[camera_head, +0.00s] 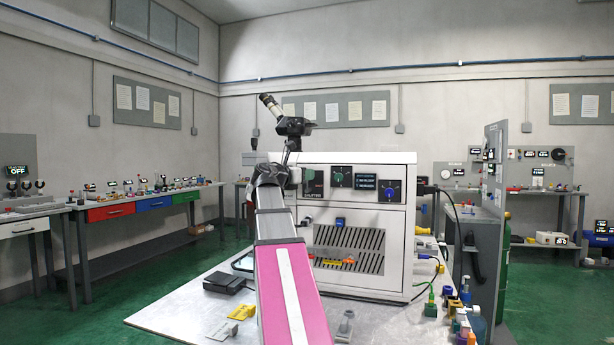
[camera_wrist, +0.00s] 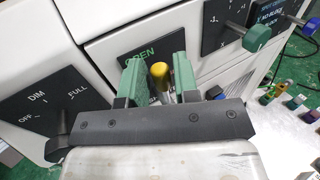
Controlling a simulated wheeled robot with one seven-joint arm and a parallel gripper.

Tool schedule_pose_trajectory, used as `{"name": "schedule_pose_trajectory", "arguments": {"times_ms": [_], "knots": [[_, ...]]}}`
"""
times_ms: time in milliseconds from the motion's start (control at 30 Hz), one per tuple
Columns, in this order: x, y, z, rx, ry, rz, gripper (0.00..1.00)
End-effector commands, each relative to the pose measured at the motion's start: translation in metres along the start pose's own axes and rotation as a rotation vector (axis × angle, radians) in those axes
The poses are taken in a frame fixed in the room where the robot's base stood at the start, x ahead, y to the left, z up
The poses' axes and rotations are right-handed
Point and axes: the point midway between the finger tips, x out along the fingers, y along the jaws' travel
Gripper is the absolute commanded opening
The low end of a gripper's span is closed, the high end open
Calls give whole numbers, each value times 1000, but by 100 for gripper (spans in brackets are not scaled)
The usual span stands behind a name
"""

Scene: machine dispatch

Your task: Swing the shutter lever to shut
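The shutter lever (camera_wrist: 160,75) has a yellow knob on a silver stem and shows in the wrist view. It stands in front of a dark shutter panel (camera_wrist: 137,55) that reads OPEN in green. My gripper (camera_wrist: 160,70) has its two green fingers on either side of the knob, very close to it. I cannot tell whether they press on it. In the head view, my gripper (camera_head: 288,172) is at the upper left of the white machine's front (camera_head: 350,220). There, my arm and gripper hide the lever and part of the shutter panel (camera_head: 313,183).
A DIM–FULL–OFF panel (camera_wrist: 60,110) with a dark knob lies left of my gripper. A green-knobbed control (camera_wrist: 256,36) sticks out on the right. A microscope-like eyepiece (camera_head: 290,122) stands above. Small parts, including a black box (camera_head: 229,283), lie on the table (camera_head: 180,315).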

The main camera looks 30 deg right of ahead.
Motion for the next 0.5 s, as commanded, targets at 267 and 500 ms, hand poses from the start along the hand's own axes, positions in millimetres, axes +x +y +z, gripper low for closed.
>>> {"name": "schedule_pose_trajectory", "arguments": {"times_ms": [267,500], "knots": [[10,0,0,0,-1,0,28],[10,0,0,0,-1,0,6]]}}
